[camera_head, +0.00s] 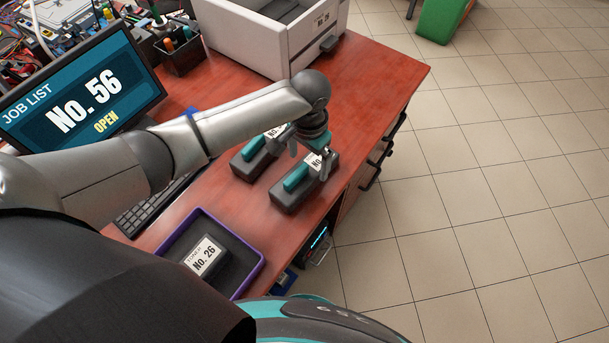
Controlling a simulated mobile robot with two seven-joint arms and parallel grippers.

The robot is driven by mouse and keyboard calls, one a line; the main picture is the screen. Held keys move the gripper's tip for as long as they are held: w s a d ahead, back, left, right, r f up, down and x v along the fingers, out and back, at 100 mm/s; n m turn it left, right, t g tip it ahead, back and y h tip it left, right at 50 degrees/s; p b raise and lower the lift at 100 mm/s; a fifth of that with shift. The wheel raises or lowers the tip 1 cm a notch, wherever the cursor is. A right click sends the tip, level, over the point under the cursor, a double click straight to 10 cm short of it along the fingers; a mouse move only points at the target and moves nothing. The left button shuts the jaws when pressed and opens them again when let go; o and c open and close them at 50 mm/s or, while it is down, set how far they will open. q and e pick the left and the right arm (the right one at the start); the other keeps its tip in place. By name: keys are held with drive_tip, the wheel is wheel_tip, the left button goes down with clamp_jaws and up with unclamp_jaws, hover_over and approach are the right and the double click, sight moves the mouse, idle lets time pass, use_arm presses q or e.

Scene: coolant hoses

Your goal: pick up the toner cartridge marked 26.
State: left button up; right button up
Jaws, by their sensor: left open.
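Two dark toner cartridges with teal handles lie side by side on the red-brown desk. The left cartridge (243,168) has a label mostly hidden by my left arm. The right cartridge (289,200) has a label with only "No" showing, its number hidden by my left gripper. My left gripper (308,162) is open and points down over the far end of the right cartridge; whether it touches is unclear. My right gripper is out of view.
A monitor (95,95) reads "JOB LIST No. 56 OPEN". A pen holder (180,52) and keyboard (150,208) are at the left. The desk's right end (385,75) is clear.

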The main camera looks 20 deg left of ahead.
sight(305, 171)
use_arm(q)
drive_tip(key=f, duration=0.2)
drive_tip(key=f+b, duration=0.1)
drive_tip(key=f, duration=0.1)
drive_tip(key=shift+s+a, duration=0.35)
drive_tip(key=shift+f, duration=0.5)
drive_tip(key=shift+r, duration=0.1)
clamp_jaws()
drive_tip(key=shift+w, duration=0.1)
